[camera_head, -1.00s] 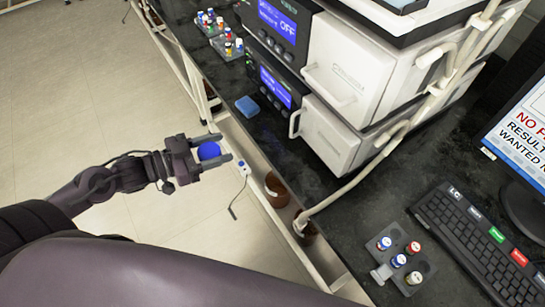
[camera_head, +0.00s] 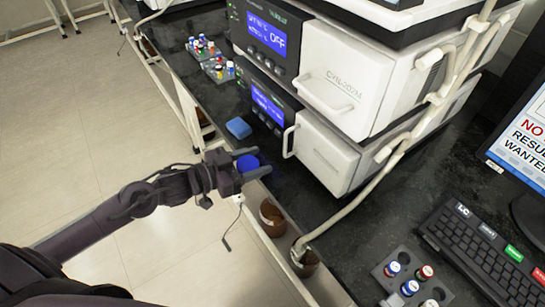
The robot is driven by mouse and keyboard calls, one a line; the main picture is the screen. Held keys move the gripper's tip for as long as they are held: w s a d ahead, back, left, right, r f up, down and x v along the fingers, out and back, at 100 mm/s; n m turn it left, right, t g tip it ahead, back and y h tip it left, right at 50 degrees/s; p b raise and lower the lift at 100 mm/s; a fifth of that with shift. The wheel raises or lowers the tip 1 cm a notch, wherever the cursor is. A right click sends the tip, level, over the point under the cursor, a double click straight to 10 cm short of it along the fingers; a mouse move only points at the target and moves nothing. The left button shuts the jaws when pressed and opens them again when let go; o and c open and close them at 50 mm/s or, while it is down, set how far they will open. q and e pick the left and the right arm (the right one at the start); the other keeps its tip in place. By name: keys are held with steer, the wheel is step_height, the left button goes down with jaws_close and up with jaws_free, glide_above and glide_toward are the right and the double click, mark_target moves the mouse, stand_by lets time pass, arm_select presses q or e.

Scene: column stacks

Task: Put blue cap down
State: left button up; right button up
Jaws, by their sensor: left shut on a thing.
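The blue cap (camera_head: 247,163) is round and bright blue. It sits between the fingers of my left gripper (camera_head: 256,169), which is shut on it. The gripper is at the left edge of the black bench (camera_head: 205,93), below the blue sponge-like block (camera_head: 238,128) in the picture. I cannot tell how high the cap is above the bench. My right gripper is not in view.
Stacked white instruments (camera_head: 345,80) stand right of my gripper. Small racks of coloured vials (camera_head: 205,52) are at the back, and another vial rack (camera_head: 412,279) is by the keyboard (camera_head: 485,255). Brown bottles (camera_head: 271,217) stand below the bench edge.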

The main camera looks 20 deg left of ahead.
mark_target(272, 162)
arm_select(q)
steer(key=x, duration=0.5)
steer(key=shift+w+d+r, duration=0.1)
steer(key=shift+r, duration=0.3)
steer(key=shift+f, duration=0.35)
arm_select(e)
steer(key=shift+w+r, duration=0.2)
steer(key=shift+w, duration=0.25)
arm_select(q)
steer(key=shift+f, duration=0.1)
steer(key=o, duration=0.9)
steer(key=shift+o, duration=0.2)
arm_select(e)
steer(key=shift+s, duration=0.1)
